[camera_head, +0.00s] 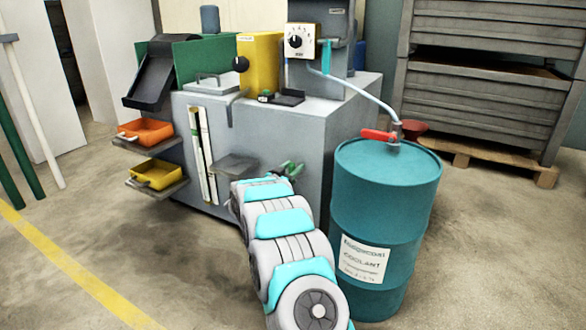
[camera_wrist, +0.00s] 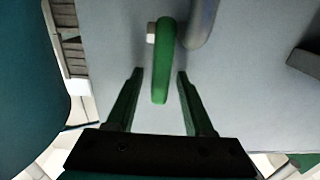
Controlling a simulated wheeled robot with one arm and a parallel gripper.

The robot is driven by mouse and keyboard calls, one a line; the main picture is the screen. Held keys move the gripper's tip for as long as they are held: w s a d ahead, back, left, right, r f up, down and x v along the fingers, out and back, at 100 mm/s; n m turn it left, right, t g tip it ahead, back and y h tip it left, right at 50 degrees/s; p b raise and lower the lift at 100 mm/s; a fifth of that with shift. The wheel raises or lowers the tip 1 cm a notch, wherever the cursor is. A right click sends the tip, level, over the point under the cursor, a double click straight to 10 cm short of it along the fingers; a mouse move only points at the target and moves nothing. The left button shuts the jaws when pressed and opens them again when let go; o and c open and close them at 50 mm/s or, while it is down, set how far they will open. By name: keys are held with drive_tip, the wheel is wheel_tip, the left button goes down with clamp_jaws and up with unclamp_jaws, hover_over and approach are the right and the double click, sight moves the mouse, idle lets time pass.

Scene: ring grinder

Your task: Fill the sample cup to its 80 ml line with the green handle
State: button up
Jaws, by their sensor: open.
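The green handle (camera_wrist: 162,60) shows in the wrist view as a slim lever with a pale nut at its upper end, in front of the grey machine side. My gripper (camera_wrist: 160,73) is open, with one dark finger on each side of the lever's free end. Clear gaps show between the lever and both fingers in the picture; I cannot tell the depth between them. In the head view my gripper (camera_head: 290,169) is at the machine's side, small, and the handle cannot be told apart from it there. I cannot make out the sample cup in either view.
A teal coolant drum (camera_head: 385,220) with a red lever (camera_head: 379,135) stands close to the right of my arm. A grey pipe (camera_wrist: 203,20) runs beside the handle. A small grey shelf (camera_head: 234,165) juts out left of my gripper. Orange (camera_head: 146,131) and yellow (camera_head: 157,174) trays stick out farther left.

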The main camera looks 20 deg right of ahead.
drive_tip(key=shift+c, duration=0.2)
clamp_jaws()
idle(1.3)
